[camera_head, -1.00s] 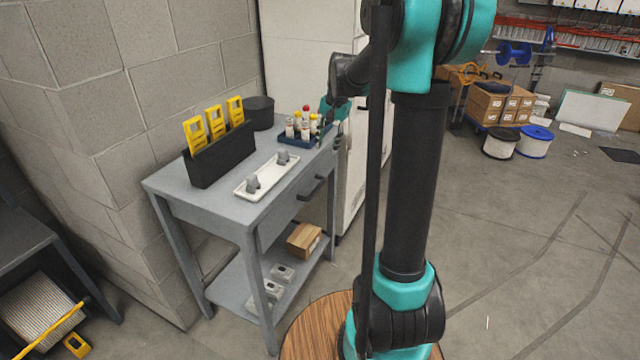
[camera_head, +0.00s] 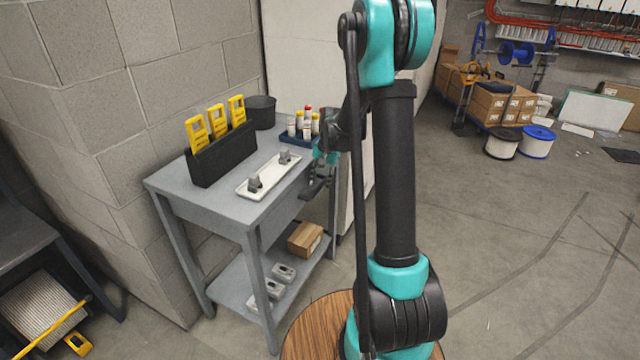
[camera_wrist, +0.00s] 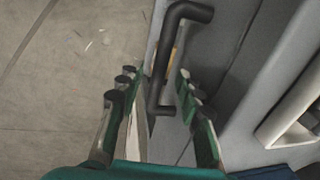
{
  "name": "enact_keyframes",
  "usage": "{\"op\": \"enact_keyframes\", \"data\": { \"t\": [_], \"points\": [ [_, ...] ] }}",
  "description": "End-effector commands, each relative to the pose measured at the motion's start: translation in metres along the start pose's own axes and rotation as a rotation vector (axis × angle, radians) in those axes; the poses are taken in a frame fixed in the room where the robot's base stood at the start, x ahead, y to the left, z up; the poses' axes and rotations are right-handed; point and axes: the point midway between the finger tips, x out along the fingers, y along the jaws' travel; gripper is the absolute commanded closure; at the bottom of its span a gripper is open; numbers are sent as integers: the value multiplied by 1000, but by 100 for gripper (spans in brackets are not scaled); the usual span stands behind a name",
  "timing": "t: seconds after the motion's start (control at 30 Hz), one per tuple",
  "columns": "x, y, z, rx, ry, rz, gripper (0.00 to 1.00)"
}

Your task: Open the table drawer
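The grey table (camera_head: 213,205) stands against the block wall, with its drawer front (camera_head: 276,212) facing right. The drawer's dark bar handle (camera_wrist: 162,62) shows in the wrist view, running lengthwise between the fingers. My gripper (camera_wrist: 150,95) is open, one finger on each side of the handle's near end, with gaps visible. In the head view my gripper (camera_head: 318,182) is at the drawer front and mostly covers the handle. The drawer looks closed, though its edge is partly hidden.
On the table top are a white tray (camera_head: 242,192) with grey parts, a black holder (camera_head: 222,157) with yellow items, a dark pot (camera_head: 261,112) and a blue rack (camera_head: 290,139) of bottles. A cardboard box (camera_head: 305,239) sits on the lower shelf.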

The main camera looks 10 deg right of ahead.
Motion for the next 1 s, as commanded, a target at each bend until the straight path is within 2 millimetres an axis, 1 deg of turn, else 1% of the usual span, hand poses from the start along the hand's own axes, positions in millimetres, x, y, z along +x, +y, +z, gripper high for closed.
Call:
{"op": "enact_keyframes", "data": {
  "t": [0.03, 0.13, 0.4, 0.47, 0.7, 1.0],
  "points": [
    [4, 0, 0, 0, 0, 0, 64],
    [8, 0, 0, 0, 0, 0, 64],
    [9, 0, 0, -1, 0, 0, 64],
    [9, 0, 0, 0, 0, 0, 70],
    [9, 0, 0, -1, 0, 0, 100],
    [9, 0, 0, 0, 0, 0, 100]
  ]
}}
